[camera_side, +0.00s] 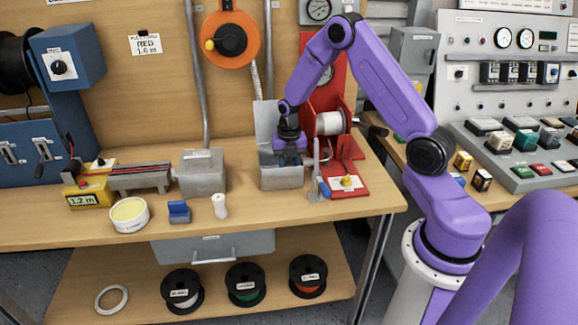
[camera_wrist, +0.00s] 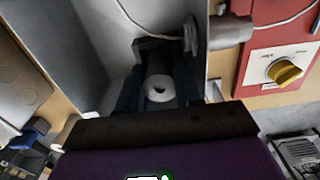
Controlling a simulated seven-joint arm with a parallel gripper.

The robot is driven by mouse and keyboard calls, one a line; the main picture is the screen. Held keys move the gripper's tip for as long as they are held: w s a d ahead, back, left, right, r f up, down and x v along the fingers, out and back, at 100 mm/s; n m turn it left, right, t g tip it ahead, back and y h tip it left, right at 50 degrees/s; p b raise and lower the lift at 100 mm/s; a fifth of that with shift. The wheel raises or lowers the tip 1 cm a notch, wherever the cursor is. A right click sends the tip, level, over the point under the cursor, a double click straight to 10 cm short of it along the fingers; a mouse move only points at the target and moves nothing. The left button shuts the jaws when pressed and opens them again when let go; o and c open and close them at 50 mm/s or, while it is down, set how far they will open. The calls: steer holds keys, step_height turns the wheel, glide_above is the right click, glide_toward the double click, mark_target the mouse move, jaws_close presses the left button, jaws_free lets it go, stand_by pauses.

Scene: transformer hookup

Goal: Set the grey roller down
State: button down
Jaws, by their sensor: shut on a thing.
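The grey roller (camera_wrist: 158,88) is a pale cylinder with a dark hole in its end. In the wrist view it sits between the two fingers of my gripper (camera_wrist: 158,95), which is shut on it. In the side view my gripper (camera_side: 289,148) reaches down into an open grey metal box (camera_side: 282,179) with its lid raised. The roller is hidden there by the gripper and box walls. The box's pale inner walls (camera_wrist: 95,35) surround the fingers in the wrist view. I cannot tell whether the roller touches the box floor.
A white roller (camera_side: 220,206), blue block (camera_side: 179,212) and round tub (camera_side: 129,214) sit near the bench's front.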

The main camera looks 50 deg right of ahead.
steer(key=shift+f, duration=0.1)
steer(key=c, duration=1)
jaws_free()
steer(key=shift+c, duration=0.2)
